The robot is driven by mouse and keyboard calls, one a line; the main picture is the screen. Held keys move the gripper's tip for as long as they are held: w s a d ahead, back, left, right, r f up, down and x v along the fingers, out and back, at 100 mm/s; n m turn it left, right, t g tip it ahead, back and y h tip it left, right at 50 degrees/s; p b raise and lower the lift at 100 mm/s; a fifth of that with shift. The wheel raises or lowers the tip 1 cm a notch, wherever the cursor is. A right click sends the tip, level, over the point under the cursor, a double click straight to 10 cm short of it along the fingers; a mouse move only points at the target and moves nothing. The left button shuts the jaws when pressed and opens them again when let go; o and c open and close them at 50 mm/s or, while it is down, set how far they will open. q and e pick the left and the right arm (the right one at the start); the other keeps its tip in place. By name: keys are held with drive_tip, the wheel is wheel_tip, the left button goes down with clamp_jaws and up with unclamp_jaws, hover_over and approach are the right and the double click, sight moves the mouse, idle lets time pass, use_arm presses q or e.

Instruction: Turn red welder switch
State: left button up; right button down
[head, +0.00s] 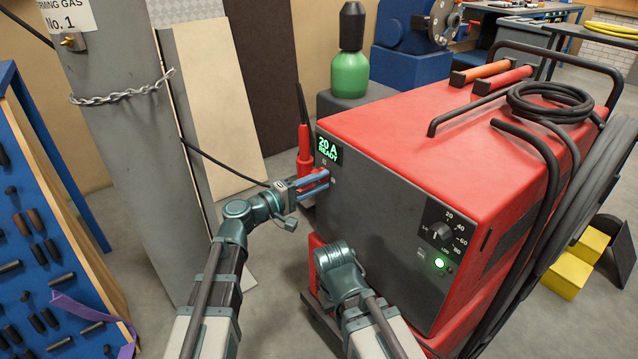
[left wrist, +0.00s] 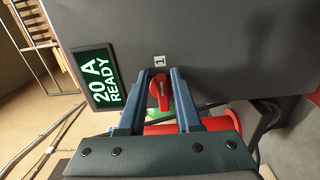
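The red switch (left wrist: 160,91) is on the dark grey front panel of the red welder (head: 455,120). In the left wrist view it lies between my left gripper's two blue fingers (left wrist: 160,98), with narrow gaps beside it, so the gripper looks open around it. A white label marked 1 (left wrist: 159,61) is just above the switch there. In the head view my left gripper (head: 314,184) reaches the panel's left side and largely covers the switch. The green display (left wrist: 104,78) reads "20 A READY". My right arm ends low before the panel; its fingers do not show.
A grey post (head: 130,130) with a chain and a blue tool board (head: 45,240) are left. Coiled cables (head: 550,103) lie on top.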

use_arm(q)
drive_tip(key=shift+o, duration=0.7)
drive_tip(key=shift+w+a+f, duration=0.1)
drive_tip(key=shift+w+a, duration=0.2)
drive_tip(key=shift+w, duration=0.15)
drive_tip(key=shift+s, duration=0.1)
drive_tip(key=shift+d, duration=0.1)
drive_tip(key=v, duration=1.4)
drive_tip(key=shift+d, duration=0.1)
